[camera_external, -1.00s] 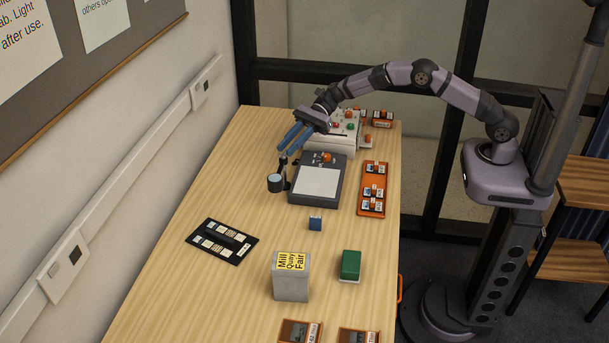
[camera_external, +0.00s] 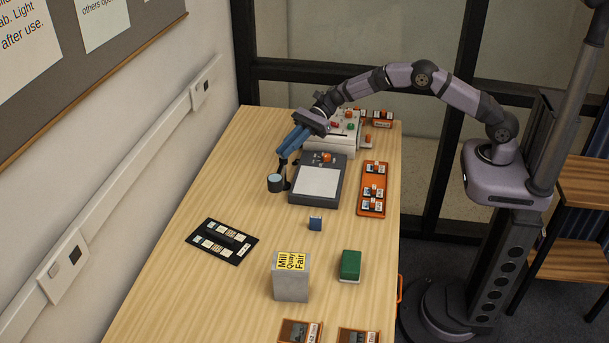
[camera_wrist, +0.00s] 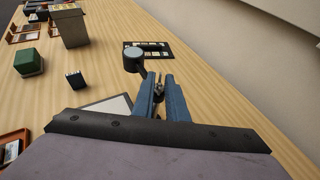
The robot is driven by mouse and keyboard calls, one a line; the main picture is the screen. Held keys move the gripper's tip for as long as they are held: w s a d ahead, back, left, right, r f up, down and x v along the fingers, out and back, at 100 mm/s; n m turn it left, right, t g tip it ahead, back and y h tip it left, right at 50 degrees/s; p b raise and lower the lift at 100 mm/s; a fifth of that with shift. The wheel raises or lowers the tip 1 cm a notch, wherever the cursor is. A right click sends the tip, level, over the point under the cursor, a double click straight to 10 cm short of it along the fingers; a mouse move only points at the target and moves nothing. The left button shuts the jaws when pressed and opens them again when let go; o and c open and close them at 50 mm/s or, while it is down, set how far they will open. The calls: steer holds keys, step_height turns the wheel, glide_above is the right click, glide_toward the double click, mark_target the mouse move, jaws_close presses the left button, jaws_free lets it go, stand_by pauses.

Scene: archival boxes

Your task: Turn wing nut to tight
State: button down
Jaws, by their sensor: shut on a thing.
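My gripper (camera_external: 284,156) has blue fingers pointing down at the far left corner of the dark light box (camera_external: 297,199). It also shows in the wrist view (camera_wrist: 159,92). The fingers are shut on a small dark piece between their tips, which I take to be the wing nut (camera_wrist: 159,86); its wings are mostly hidden. It sits by a dark post that carries a round head with a pale blue-grey top (camera_external: 275,178), also seen in the wrist view (camera_wrist: 134,54). The nut's exact angle cannot be made out.
An orange tray (camera_external: 372,209) lies right of the light box. A pale machine with coloured knobs (camera_external: 343,146) stands behind it. A small blue block (camera_external: 315,223), grey box (camera_external: 291,281), green box (camera_external: 350,264) and black card holder (camera_external: 208,241) stand nearer.

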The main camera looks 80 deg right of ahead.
steer(key=shift+a+t+b, duration=0.1)
steer(key=shift+t+b, duration=0.2)
steer(key=shift+b, duration=0.05)
steer(key=a+m+t+h+b, duration=0.1)
steer(key=m+h+b, duration=0.1)
steer(key=m+h, duration=0.4)
steer(key=m+t+h+b, duration=0.1)
steer(key=m+h+b, duration=0.1)
steer(key=m+h, duration=0.4)
steer(key=a+r+m+h+b, duration=0.1)
steer(key=m+h+b, duration=0.2)
steer(key=m+h, duration=0.4)
steer(key=shift+s+a+t+h, duration=0.1)
steer(key=shift+a+t+h, duration=0.25)
steer(key=shift+t+h, duration=0.05)
steer(key=m+g+h+p, duration=0.1)
steer(key=p, duration=0.3)
steer(key=shift+w+r, duration=0.1)
steer(key=shift+w, duration=0.1)
steer(key=shift+a+m, duration=0.1)
steer(key=shift+m, duration=0.2)
steer(key=shift+f+m+g+h+p, duration=0.2)
steer(key=shift+m+g+h+p, duration=0.1)
steer(key=shift+p, duration=1.15)
